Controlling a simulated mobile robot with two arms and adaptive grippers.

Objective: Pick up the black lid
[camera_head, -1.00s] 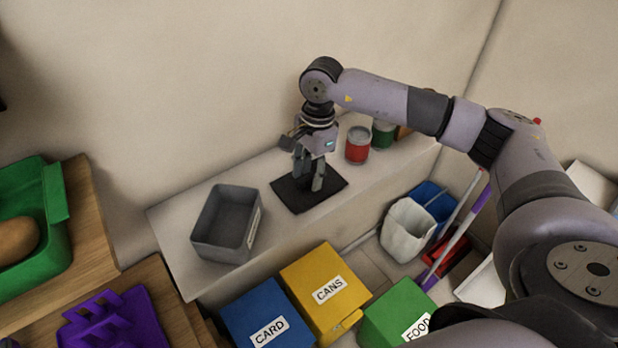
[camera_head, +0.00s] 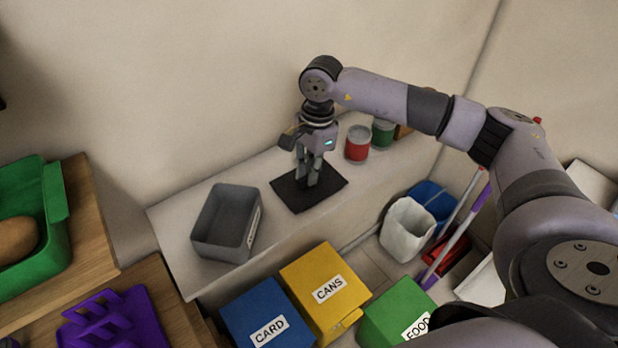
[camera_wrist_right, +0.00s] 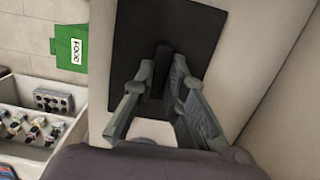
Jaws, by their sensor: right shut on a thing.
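The black lid (camera_head: 325,191) is a flat dark square lying on the pale ledge, to the right of the grey bin. It also shows in the right wrist view (camera_wrist_right: 132,40), with a dark upright handle (camera_wrist_right: 161,58) near its middle. My right gripper (camera_head: 307,181) points down over the lid. In the right wrist view its two fingers (camera_wrist_right: 160,85) are closed in on the handle, one on each side. The lid looks flat on the ledge. My left gripper is not in view.
The open grey bin (camera_head: 207,241) stands left of the lid. A red can (camera_head: 357,146) and a green can (camera_head: 383,134) stand behind to the right. Below the ledge are blue (camera_head: 262,310), yellow (camera_head: 318,275) and green (camera_head: 392,305) labelled boxes. The wall is close behind.

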